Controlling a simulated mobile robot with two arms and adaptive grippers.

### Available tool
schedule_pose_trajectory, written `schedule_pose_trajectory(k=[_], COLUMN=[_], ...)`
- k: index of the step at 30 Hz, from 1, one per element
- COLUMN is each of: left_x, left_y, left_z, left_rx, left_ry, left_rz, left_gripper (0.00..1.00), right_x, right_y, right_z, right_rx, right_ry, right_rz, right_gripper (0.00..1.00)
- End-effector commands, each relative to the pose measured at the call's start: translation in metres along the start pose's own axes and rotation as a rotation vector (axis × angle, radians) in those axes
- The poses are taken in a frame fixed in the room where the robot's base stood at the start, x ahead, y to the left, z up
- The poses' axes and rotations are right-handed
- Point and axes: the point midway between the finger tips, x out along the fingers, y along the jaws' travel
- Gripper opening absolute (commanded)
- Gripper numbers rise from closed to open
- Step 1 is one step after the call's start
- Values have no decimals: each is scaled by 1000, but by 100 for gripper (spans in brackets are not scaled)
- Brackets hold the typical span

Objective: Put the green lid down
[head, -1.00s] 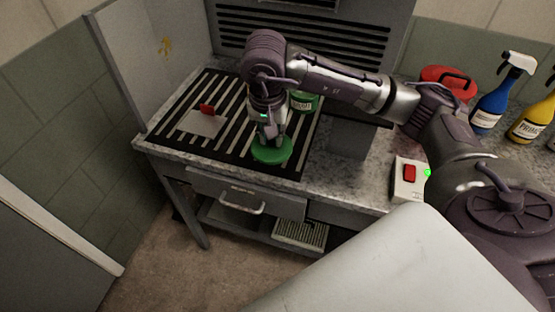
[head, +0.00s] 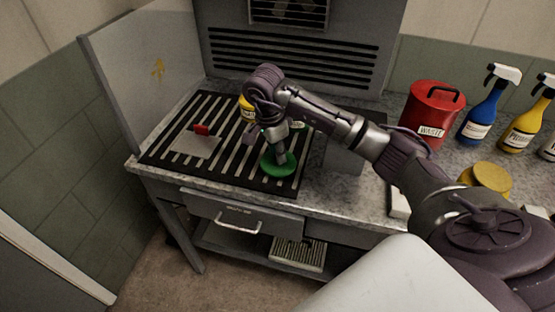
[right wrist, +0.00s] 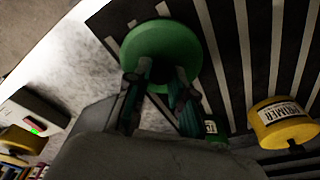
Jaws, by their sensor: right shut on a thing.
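The round green lid (head: 270,168) is at the front right part of the black slatted grate (head: 250,178) on the workbench. My right gripper (head: 280,153) is shut on it from above; whether the lid touches the slats is unclear. In the right wrist view the green lid (right wrist: 160,45) lies across the fingertips of my right gripper (right wrist: 155,75), over the grate near its edge. A green can (right wrist: 211,127) stands behind the gripper, mostly hidden by my arm in the head view. My left gripper is out of view.
A yellow primer can (head: 246,110) stands further back on the grate. A grey plate with a red handle (head: 201,129) lies at the left. A red waste bin (head: 431,112), a blue spray bottle (head: 483,112) and a yellow one (head: 522,130) stand at the right.

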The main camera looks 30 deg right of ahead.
Motion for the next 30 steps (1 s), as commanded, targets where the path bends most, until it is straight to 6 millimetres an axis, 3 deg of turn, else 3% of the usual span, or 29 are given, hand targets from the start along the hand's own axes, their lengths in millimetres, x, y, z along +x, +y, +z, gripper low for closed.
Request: schedule_pose_trajectory(k=[7, 18, 19, 22, 23, 30], left_x=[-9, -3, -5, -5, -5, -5], left_y=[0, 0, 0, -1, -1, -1], left_z=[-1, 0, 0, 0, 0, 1], left_rx=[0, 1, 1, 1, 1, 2], left_ry=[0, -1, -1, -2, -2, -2], left_rz=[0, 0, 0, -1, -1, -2], left_gripper=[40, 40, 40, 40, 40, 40], right_x=[31, 37, 36, 35, 35, 35], right_y=[1, 0, 0, 0, 0, 0], right_z=[5, 6, 6, 6, 6, 6], right_rx=[-2, -2, -2, -2, -2, -3], right_ry=[-1, 1, 0, 0, 0, 0], right_rz=[3, -1, -1, 0, 0, 0], right_gripper=[0, 0, 28, 44, 48, 48])
